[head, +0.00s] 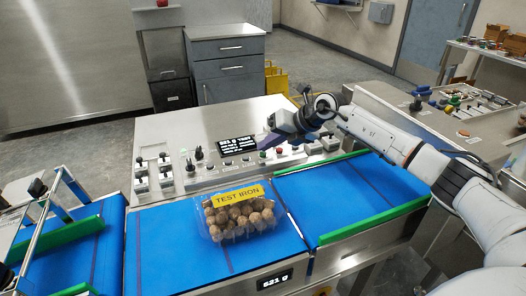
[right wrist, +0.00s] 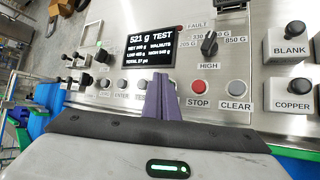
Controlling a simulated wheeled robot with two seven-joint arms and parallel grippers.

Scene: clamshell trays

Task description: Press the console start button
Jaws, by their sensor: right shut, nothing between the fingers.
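The console (head: 190,128) is a grey metal panel behind the blue conveyor, with a dark display (head: 236,144) and a row of buttons. In the right wrist view the display (right wrist: 138,46) reads 521 g TEST. My right gripper (head: 264,143) is shut and empty over the button row; its purple fingers (right wrist: 163,78) point at the panel just below the display's right side. No start label is readable; the fingers hide part of the row between the small grey buttons (right wrist: 122,84) and the red STOP button (right wrist: 198,87). I cannot tell whether the fingertips touch the panel. My left gripper is out of view.
A clear clamshell tray (head: 240,218) of walnuts with a yellow TEST IRON label lies on the blue belt. Beside STOP are the CLEAR button (right wrist: 236,88) and a black selector knob (right wrist: 209,44). Green rails (head: 374,222) edge the belt at right.

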